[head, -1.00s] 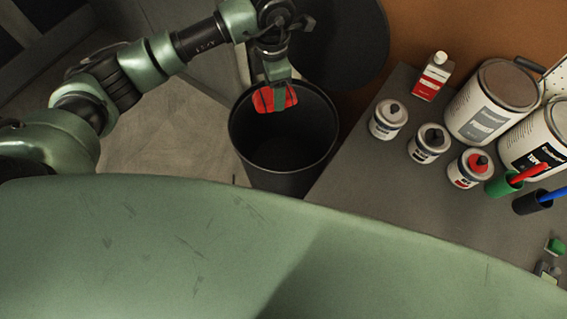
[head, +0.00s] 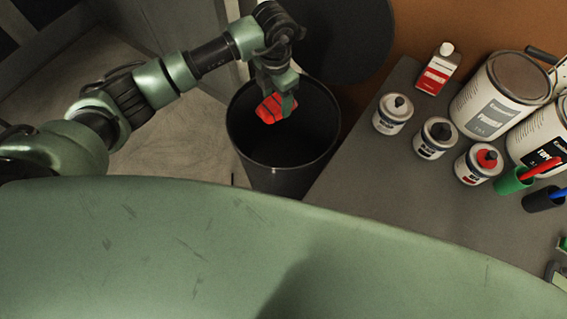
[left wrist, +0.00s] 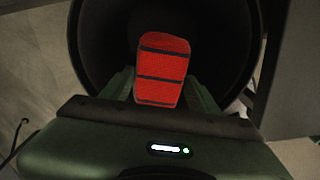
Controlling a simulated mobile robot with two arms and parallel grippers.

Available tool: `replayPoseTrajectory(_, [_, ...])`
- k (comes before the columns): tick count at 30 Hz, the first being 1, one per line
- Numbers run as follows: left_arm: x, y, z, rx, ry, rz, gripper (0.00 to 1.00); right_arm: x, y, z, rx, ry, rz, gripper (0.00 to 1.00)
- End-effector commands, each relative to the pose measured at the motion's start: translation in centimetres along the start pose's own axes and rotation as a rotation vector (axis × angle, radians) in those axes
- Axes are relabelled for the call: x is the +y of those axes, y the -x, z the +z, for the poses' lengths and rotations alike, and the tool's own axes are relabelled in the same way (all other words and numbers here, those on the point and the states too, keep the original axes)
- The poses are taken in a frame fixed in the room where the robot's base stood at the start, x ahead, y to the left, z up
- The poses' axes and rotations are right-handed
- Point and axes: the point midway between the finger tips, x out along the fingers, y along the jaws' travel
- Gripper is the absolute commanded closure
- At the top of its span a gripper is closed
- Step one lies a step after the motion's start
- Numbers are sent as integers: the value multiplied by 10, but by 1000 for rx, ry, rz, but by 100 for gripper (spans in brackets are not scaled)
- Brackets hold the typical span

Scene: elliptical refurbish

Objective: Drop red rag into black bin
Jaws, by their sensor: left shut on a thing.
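The red rag (head: 270,109) has dark stripes, as the left wrist view shows (left wrist: 162,65). My left gripper (head: 279,104) is shut on it. It holds the rag over the opening of the black bin (head: 284,172), near the back left part of the rim. In the left wrist view the rag sits between the fingers, with the dark bin (left wrist: 92,50) behind and around it. I cannot tell how far the rag is above or inside the rim. The bin's bottom is too dark to see. My right gripper is not in view.
A grey table (head: 345,190) stands right of the bin. It carries small cans (head: 393,114), large paint tins (head: 502,94), a red and white bottle (head: 437,69) and brush cups (head: 514,180). A round dark lid (head: 345,40) stands behind the bin.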

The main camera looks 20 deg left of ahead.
Motion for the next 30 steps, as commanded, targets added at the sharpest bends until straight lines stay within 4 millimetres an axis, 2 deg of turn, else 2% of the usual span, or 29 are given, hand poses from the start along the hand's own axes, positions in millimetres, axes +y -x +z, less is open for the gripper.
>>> replayPoseTrajectory(6, [0,0,0,0,0,0,72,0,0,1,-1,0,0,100])
replayPoseTrajectory(7, [0,0,0,0,0,0,34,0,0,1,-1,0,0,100])
replayPoseTrajectory(9, [0,0,0,0,-1,0,15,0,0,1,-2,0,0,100])
replayPoseTrajectory(20, [0,2,0,-1,-1,0,15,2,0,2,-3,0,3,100])
replayPoseTrajectory(23, [0,12,1,-3,-2,1,15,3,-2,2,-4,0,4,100])
replayPoseTrajectory(30, [1,53,1,-3,-2,2,15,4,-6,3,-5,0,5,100])
